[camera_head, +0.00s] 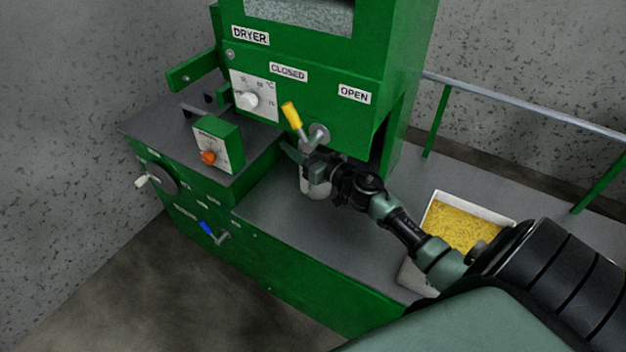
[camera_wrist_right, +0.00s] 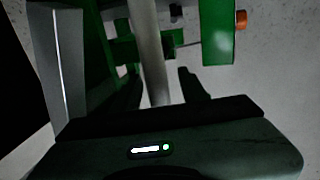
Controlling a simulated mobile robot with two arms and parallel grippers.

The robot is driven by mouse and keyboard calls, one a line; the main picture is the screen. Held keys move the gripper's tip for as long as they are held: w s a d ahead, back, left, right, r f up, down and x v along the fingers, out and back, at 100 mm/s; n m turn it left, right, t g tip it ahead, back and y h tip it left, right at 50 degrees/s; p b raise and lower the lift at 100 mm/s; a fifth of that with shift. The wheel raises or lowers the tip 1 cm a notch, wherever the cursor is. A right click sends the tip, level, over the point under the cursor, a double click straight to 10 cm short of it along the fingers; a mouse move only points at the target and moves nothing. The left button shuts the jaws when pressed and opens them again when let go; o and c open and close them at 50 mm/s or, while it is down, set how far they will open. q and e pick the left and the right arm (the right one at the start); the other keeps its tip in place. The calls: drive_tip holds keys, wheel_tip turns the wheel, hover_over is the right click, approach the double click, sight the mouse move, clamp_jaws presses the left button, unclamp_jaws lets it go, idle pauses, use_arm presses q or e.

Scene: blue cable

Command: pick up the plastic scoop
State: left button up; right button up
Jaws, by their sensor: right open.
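A pale, whitish object (camera_head: 315,187), which may be the plastic scoop, shows partly under my right gripper on the grey ledge below the dryer. The gripper and wrist hide most of it, so I cannot tell its full shape. My right gripper (camera_head: 303,160) is open, close in front of the dryer's lower front. In the right wrist view, a pale grey upright bar (camera_wrist_right: 149,50) stands between the open fingers (camera_wrist_right: 160,88); I cannot tell whether they touch it. My left gripper is not in view.
The green dryer (camera_head: 320,95) rises behind the gripper, with a yellow-handled lever (camera_head: 291,115) just above it. A green control box (camera_head: 218,146) with an orange knob is at left. A white tray (camera_head: 431,214) of yellow grain lies beside my right arm. The ledge's front (camera_head: 270,225) is clear.

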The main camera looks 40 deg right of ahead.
clamp_jaws()
drive_tip(key=shift+r, duration=0.1)
drive_tip(key=shift+r, duration=0.15)
